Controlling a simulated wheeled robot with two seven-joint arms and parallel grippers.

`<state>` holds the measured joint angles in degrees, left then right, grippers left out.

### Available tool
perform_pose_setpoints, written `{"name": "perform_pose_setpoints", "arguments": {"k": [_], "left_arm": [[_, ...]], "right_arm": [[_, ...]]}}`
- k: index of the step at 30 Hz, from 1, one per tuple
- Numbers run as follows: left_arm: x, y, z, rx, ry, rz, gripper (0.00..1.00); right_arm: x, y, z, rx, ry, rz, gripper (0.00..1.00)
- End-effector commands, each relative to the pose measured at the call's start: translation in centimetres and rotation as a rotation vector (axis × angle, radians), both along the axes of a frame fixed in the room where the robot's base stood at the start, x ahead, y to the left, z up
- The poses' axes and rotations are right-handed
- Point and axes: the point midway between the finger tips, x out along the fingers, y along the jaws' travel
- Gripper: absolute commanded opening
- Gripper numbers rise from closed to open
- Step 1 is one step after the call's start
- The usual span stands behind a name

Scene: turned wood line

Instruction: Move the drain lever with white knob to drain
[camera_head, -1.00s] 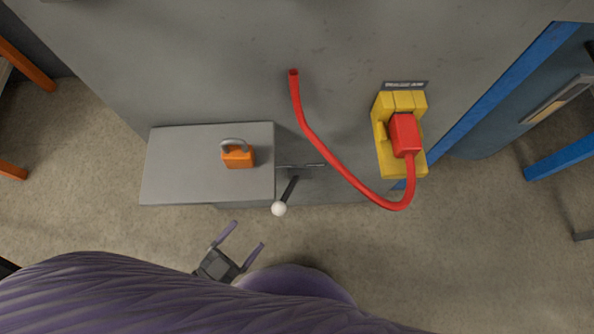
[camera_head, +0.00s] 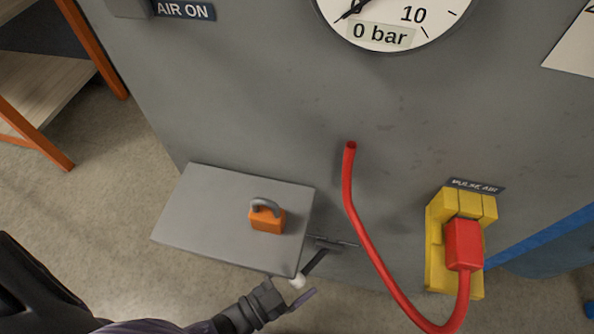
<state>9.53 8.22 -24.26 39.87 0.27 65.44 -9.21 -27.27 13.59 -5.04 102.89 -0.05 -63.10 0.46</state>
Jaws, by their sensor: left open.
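The drain lever (camera_head: 315,263) is a dark rod that comes out by a small dark plate below the grey cabinet's shelf. It slants down and left to its white knob (camera_head: 297,281). My left gripper (camera_head: 296,291) comes in from the lower left and is open. Its fingertips are right at the knob, and one purple finger shows just below it. The other finger is mostly hidden, so I cannot tell whether the knob is between the fingers or touched. My right gripper is not in view.
An orange padlock (camera_head: 267,217) stands on the grey shelf (camera_head: 215,215) just above my left gripper. A red hose (camera_head: 365,235) hangs right of the lever and runs to a red plug (camera_head: 463,245) in a yellow block (camera_head: 435,245). A gauge (camera_head: 390,15) reads 0 bar.

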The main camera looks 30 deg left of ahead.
Motion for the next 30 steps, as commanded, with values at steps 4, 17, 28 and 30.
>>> {"name": "perform_pose_setpoints", "arguments": {"k": [4, 17, 28, 30], "left_arm": [[0.2, -0.1, -0.02, 0.0, 0.001, 0.0, 0.83], [0.15, -0.06, -0.03, 0.0, 0.001, 0.0, 0.15], [0.13, -0.05, -0.03, 0.0, 0.001, 0.0, 0.0], [0.13, -0.01, -0.03, 0.001, 0.002, 0.001, 0.0]], "right_arm": [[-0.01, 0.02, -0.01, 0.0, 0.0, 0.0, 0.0], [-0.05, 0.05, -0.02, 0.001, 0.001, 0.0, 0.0], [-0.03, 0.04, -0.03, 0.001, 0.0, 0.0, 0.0], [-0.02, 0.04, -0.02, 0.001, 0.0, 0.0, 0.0]]}}
